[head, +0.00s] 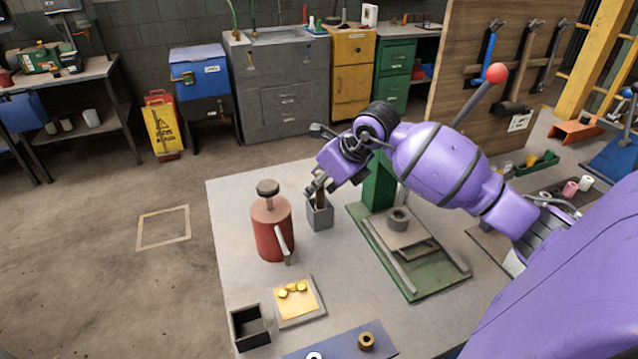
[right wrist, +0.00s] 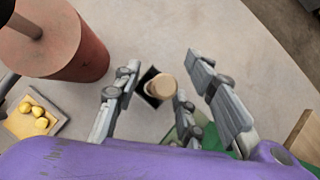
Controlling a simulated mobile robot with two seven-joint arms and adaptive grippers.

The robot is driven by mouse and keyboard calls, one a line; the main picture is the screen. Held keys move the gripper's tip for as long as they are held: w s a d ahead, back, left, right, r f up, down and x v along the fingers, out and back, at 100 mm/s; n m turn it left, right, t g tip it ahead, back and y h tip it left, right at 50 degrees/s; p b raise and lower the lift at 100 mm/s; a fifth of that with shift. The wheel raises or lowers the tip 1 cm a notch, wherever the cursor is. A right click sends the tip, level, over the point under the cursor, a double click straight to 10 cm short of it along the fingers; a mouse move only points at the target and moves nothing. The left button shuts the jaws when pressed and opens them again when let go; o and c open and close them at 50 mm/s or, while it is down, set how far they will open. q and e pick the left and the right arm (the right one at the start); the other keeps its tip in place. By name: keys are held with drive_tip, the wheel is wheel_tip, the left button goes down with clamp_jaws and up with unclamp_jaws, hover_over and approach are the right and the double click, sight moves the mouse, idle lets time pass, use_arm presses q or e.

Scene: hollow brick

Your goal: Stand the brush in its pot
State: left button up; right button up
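The brush (head: 320,201) shows as a short brown upright piece at the mouth of a small grey square pot (head: 319,219) on the table. In the right wrist view the brush (right wrist: 161,87) shows a round tan end, and the pot (right wrist: 149,76) shows as a dark square opening under it. The brush appears to stand in the pot; its lower part is hidden. My right gripper (head: 317,187) is just above the pot. In the right wrist view its fingers (right wrist: 155,92) are spread on both sides of the brush, with gaps visible. My left gripper is not in view.
A red can (head: 270,232) with a plunger and lever stands close left of the pot. A green press (head: 380,195) is close right. In front are a tray (head: 300,314) with yellow pieces, a black open box (head: 238,333) and a blue mat (head: 335,346) with a brass ring.

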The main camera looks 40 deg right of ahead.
drive_tip(key=v, duration=1.2)
idle(0.5)
